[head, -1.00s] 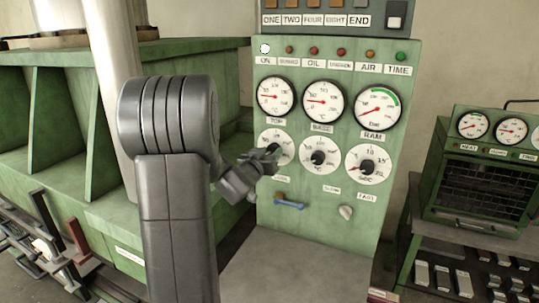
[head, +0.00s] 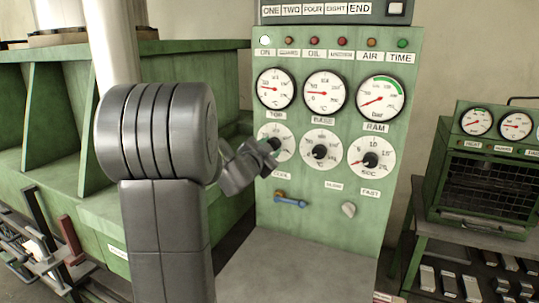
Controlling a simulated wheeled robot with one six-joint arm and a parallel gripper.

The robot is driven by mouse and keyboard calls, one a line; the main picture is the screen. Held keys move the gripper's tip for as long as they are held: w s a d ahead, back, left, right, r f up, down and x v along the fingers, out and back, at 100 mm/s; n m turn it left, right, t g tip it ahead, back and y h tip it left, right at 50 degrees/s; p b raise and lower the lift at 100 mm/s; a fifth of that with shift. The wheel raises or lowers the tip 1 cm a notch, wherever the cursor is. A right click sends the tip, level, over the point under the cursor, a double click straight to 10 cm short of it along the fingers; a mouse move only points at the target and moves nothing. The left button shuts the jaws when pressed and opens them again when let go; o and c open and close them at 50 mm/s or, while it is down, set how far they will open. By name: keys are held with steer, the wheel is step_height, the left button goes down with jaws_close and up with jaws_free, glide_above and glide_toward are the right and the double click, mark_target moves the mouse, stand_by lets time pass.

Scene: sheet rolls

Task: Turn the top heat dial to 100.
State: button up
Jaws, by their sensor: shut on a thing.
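The top heat dial (head: 284,133) is the leftmost of three white dials in the lower row on the green control panel, below the gauge labelled TOP (head: 276,88). My gripper (head: 272,148) is at this dial from the left and is shut on its knob. The fingers cover the knob and the left and lower part of the dial face, so the pointer's setting cannot be read. The TOP gauge has a red needle pointing left.
Beside the dial are the middle dial (head: 320,150) and the right dial (head: 371,157), both with black knobs. Below are a blue lever (head: 290,200) and a pale knob (head: 348,209). A green press frame (head: 60,120) stands left, a small oven (head: 485,180) right.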

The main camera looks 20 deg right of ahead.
steer(key=shift+f+m+b, duration=0.1)
steer(key=shift+m+b, duration=3.35)
steer(key=shift+m, duration=3.45)
steer(key=o, duration=1)
steer(key=b+v, duration=0.1)
steer(key=v, duration=1.3)
steer(key=shift+d, duration=0.1)
